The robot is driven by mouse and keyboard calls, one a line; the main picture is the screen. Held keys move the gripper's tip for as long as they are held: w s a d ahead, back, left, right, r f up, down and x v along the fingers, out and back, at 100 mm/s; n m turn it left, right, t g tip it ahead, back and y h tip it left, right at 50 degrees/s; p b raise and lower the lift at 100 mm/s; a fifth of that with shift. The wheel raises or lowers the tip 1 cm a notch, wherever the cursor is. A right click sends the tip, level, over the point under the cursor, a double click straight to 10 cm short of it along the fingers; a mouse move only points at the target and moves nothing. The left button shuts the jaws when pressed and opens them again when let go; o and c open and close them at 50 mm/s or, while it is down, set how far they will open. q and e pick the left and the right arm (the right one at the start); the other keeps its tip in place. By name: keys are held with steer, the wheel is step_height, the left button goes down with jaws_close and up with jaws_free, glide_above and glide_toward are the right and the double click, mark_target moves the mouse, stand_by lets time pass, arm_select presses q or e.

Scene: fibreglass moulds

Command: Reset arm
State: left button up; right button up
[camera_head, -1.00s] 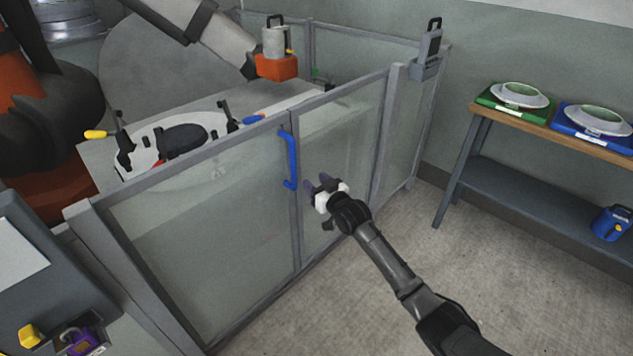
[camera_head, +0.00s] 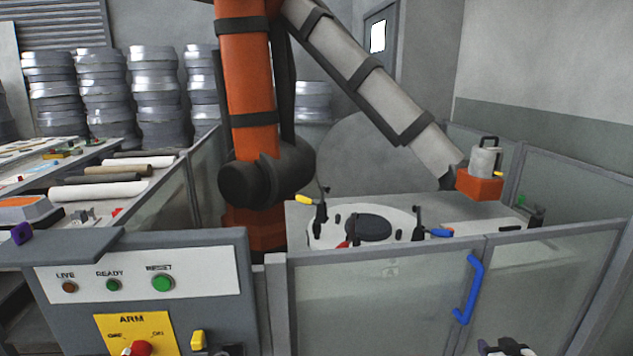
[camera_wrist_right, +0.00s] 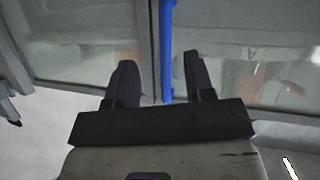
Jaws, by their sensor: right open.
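The control panel (camera_head: 210,245) stands at the lower left in the head view. It bears LIVE, READY and RESET labels, with a green RESET button (camera_head: 162,283) at the right of the row. Below is a yellow ARM plate (camera_head: 133,330) with a red knob (camera_head: 141,348) at the frame's bottom edge. My right gripper (camera_head: 505,348) shows at the bottom right, low in front of the cell gate. In the right wrist view its two fingers (camera_wrist_right: 158,85) are apart and empty, with the blue gate handle (camera_wrist_right: 166,50) beyond them. My left gripper is not in view.
A glass-panelled gate (camera_head: 385,300) with a blue handle (camera_head: 470,290) closes the cell front. Behind it are an orange and grey robot arm (camera_head: 250,90) and a table with a clamped mould (camera_head: 365,228). A worktable with rolls (camera_head: 115,170) is at left.

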steer(key=s+a+r+n+g+p, duration=0.25)
steer(key=s+a+r+p, duration=0.2)
steer(key=s+a, duration=1)
steer(key=s+a+f+g+y+p, duration=0.1)
steer(key=s+a+f+g+p, duration=0.15)
steer(key=s, duration=0.75)
steer(key=s+a+f+g+y+p, duration=0.15)
steer(key=s+a+p, duration=0.25)
steer(key=s, duration=0.6)
steer(key=s+a+f+g+p, duration=0.1)
steer(key=s+a+g+p, duration=0.25)
steer(key=s, duration=0.65)
step_height(320, 180, up, 37)
steer(key=w+p, duration=0.1)
steer(key=p, duration=3.6)
steer(key=shift+d+r+t+p, duration=0.2)
steer(key=shift+d+t+p, duration=0.1)
steer(key=shift+d+p, duration=0.1)
steer(key=shift+w, duration=0.1)
